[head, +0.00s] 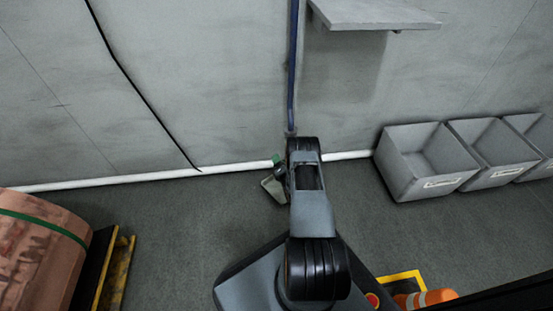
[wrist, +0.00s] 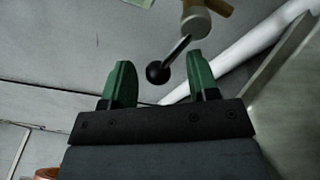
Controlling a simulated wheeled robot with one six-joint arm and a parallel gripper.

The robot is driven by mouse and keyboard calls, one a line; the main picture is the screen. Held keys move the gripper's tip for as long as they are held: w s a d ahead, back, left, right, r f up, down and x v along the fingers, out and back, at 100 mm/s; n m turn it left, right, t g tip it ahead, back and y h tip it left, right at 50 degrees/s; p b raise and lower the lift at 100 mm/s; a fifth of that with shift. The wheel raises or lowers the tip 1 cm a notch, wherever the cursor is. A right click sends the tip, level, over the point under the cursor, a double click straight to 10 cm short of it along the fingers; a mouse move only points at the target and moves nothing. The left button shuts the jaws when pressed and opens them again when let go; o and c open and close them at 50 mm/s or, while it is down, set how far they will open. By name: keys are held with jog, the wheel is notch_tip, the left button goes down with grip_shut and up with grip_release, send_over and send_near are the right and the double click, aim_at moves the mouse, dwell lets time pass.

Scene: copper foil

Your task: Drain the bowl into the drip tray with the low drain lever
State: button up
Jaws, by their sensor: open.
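The drain lever (wrist: 176,54) shows in the wrist view as a thin metal rod with a black ball knob (wrist: 156,73), hanging from a pale valve body with a brass-coloured part (wrist: 196,20). My gripper (wrist: 160,78) is open, its two green fingers on either side of the knob in the picture. A gap shows on both sides, and I cannot tell the depth. In the head view my arm hides most of the gripper; a green tip (head: 277,160) shows beside a small pale object (head: 273,188) low by the wall. I cannot make out the bowl or the drip tray for certain.
A blue pipe (head: 292,60) runs down the wall and a white pipe (head: 110,180) runs along its foot. A grey shelf (head: 375,14) juts out above. Grey bins (head: 408,178) stand right, a copper roll (head: 35,260) left.

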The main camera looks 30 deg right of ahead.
jog(key=shift+w+d, duration=0.2)
jog(key=shift+w, duration=0.25)
jog(key=shift+c, duration=0.2)
jog(key=c, duration=0.8)
jog(key=shift+c, duration=0.2)
jog(key=shift+r+m, duration=0.35)
jog(key=shift+m, duration=0.15)
jog(key=m, duration=0.1)
jog(key=r+m, duration=0.1)
jog(key=m, duration=0.1)
jog(key=shift+d+r+t, duration=0.15)
jog(key=shift+r+t, duration=0.1)
jog(key=shift+t, duration=0.15)
jog(key=shift+s+d+r+m+h, duration=0.15)
jog(key=shift+r+m+h, duration=0.15)
jog(key=shift+m, duration=0.5)
jog(key=shift+d+r+m+h, duration=0.2)
jog(key=shift+r+m, duration=0.1)
jog(key=shift+m, duration=0.5)
jog(key=shift+r+m, duration=0.15)
jog(key=shift+m, duration=0.15)
jog(key=shift+d, duration=0.15)
